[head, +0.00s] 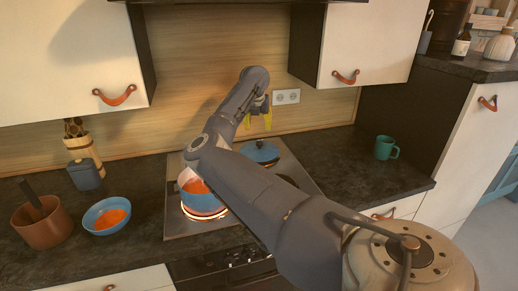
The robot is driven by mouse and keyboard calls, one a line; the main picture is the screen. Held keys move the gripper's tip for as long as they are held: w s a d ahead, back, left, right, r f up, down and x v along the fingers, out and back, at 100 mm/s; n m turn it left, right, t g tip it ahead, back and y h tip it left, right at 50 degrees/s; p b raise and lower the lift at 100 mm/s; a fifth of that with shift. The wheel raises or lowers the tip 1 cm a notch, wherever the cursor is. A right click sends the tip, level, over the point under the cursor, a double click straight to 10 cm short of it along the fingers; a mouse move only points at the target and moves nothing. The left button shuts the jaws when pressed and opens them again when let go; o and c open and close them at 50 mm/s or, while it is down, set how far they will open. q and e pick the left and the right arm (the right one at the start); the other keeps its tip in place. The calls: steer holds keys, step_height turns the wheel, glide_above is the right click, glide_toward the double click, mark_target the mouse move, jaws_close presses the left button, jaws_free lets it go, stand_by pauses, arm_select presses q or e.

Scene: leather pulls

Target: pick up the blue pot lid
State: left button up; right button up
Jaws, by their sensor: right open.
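The blue pot lid (262,154) lies at the back right of the cooktop, with a small dark knob on top. My right gripper (258,124) has yellow fingers, spread apart and empty. It shows just above the lid in the picture and apart from it; the depth between them is hard to judge. My right arm crosses the middle of the view and hides part of the cooktop. My left gripper is not in view.
An open pot (204,203) with orange contents stands on a glowing burner of the cooktop (186,229). A green mug (384,148) stands right. Cabinets (365,45) hang above.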

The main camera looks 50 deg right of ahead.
mark_target(259, 143)
steer(key=x, duration=1.4)
steer(key=shift+w+d+f, duration=0.1)
steer(key=shift+w+f, duration=0.05)
steer(key=shift+f, duration=0.05)
steer(key=shift+o, duration=0.2)
jaws_close()
